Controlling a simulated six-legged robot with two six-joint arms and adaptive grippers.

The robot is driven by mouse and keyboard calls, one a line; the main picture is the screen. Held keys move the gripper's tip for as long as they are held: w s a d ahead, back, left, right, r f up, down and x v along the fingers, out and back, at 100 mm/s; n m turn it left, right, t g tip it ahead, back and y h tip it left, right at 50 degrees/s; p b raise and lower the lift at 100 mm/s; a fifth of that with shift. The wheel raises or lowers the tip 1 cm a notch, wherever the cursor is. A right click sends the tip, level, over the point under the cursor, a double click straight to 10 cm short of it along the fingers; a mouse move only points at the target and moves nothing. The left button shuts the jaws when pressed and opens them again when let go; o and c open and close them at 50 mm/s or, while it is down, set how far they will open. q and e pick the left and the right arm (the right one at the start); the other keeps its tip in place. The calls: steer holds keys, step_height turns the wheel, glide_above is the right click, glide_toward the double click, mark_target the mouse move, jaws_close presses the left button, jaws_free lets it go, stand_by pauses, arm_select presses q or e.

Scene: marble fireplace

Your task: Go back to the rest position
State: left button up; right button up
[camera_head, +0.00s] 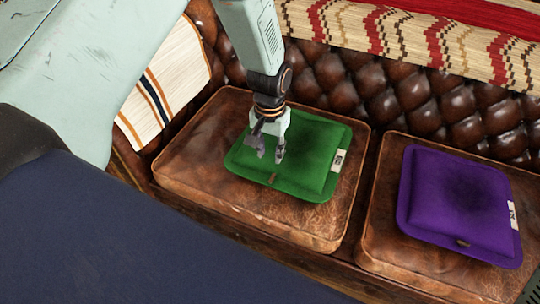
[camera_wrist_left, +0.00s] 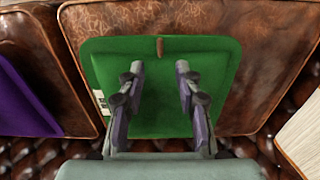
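My left gripper (camera_head: 268,152) hangs pointing down over the green cushion (camera_head: 318,150), which lies flat on the left brown leather seat. In the left wrist view the two fingers of my left gripper (camera_wrist_left: 160,82) are spread apart with only the green cushion (camera_wrist_left: 160,105) behind them. Nothing is held between them. I cannot tell whether the fingertips touch the cushion. My right gripper is in neither view.
A purple cushion (camera_head: 455,205) lies on the right leather seat (camera_head: 375,235). The tufted leather backrest (camera_head: 400,95) runs behind, with a patterned blanket (camera_head: 390,35) over its top. A striped cloth (camera_head: 165,85) drapes over the left armrest.

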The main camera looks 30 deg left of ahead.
arm_select(q)
steer(key=shift+w, duration=0.15)
stand_by(0.3)
steer(key=s+f, duration=0.3)
steer(key=s, duration=0.7)
steer(key=s+f, duration=0.3)
steer(key=s, duration=0.8)
steer(key=s+f, duration=0.3)
steer(key=s, duration=0.7)
steer(key=shift+s+d+f, duration=0.2)
steer(key=shift+d+f, duration=0.05)
steer(key=shift+d, duration=0.05)
